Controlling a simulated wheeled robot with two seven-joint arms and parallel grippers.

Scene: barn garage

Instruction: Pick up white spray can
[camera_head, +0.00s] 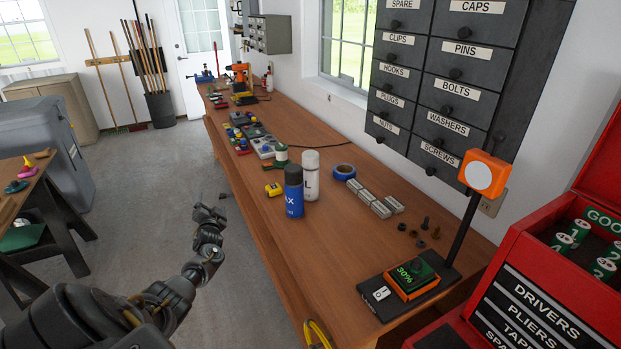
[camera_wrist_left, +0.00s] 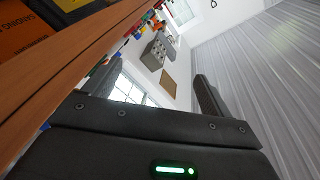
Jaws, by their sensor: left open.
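The white spray can (camera_head: 310,177) stands upright on the wooden workbench (camera_head: 262,222) in the head view, just right of and partly behind a blue spray can (camera_head: 293,192). My left gripper (camera_head: 209,211) is left of the bench, over the floor side and apart from both cans. In the left wrist view its two fingers (camera_wrist_left: 150,90) are spread wide with nothing between them, and neither spray can is clearly visible there. My right gripper is in neither view.
A yellow tape measure (camera_head: 273,189), blue tape roll (camera_head: 344,172) and several grey blocks (camera_head: 375,203) lie near the cans. A black stand with an orange device (camera_head: 412,277) and a red toolbox (camera_head: 540,285) are at right.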

